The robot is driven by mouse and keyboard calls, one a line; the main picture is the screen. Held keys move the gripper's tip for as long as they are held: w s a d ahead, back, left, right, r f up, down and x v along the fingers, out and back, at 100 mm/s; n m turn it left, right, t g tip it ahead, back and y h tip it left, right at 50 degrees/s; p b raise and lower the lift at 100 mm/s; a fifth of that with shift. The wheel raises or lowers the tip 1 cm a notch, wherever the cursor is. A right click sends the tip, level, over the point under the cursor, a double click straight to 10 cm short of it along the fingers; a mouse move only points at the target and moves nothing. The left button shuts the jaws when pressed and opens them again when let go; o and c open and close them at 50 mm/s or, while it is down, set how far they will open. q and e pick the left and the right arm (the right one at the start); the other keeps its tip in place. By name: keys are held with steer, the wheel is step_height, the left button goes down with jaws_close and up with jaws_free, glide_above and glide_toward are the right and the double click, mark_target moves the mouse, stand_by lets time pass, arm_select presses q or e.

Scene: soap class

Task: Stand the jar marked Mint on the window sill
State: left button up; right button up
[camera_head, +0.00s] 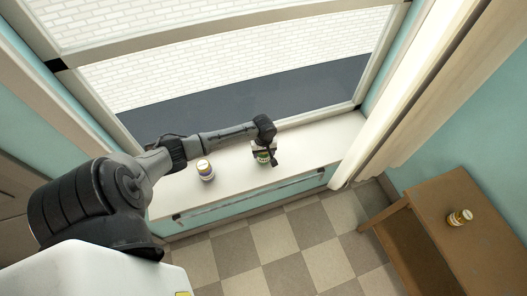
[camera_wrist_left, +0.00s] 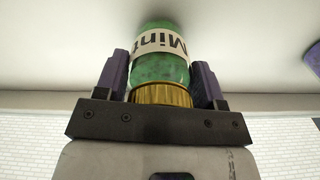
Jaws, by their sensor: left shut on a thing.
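The jar marked Mint (camera_wrist_left: 160,66) is green with a gold lid and a white label, and fills the middle of the left wrist view. My left gripper (camera_wrist_left: 162,90) is shut on it near the lid, with one finger on each side. In the head view my left gripper (camera_head: 264,148) is over the right half of the white window sill (camera_head: 315,142), and the Mint jar (camera_head: 263,157) shows just below it. I cannot tell whether the jar's base touches the sill. My right gripper is not in view.
Another jar (camera_head: 205,170) with a white lid stands on the sill to the left of the Mint jar. A third jar (camera_head: 460,217) is on the brown wooden table (camera_head: 480,255) at the right. A curtain (camera_head: 385,100) hangs at the sill's right end. The sill between the jars is clear.

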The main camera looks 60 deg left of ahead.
arm_select(q)
steer(key=shift+f, duration=0.1)
steer(key=o, duration=1.1)
step_height(320, 180, up, 12)
steer(key=shift+f, duration=0.2)
steer(key=s+d+f+m+t, duration=0.1)
steer(key=s+d+f+m, duration=0.3)
steer(key=d, duration=0.5)
steer(key=s+d+f+m, duration=0.2)
steer(key=s+d+m, duration=0.4)
steer(key=d, duration=0.2)
steer(key=s+d+r+m+t, duration=0.2)
steer(key=s+d+r+m, duration=0.4)
steer(key=s+d, duration=0.3)
steer(key=shift+s+r+t, duration=0.15)
steer(key=shift+t, duration=0.15)
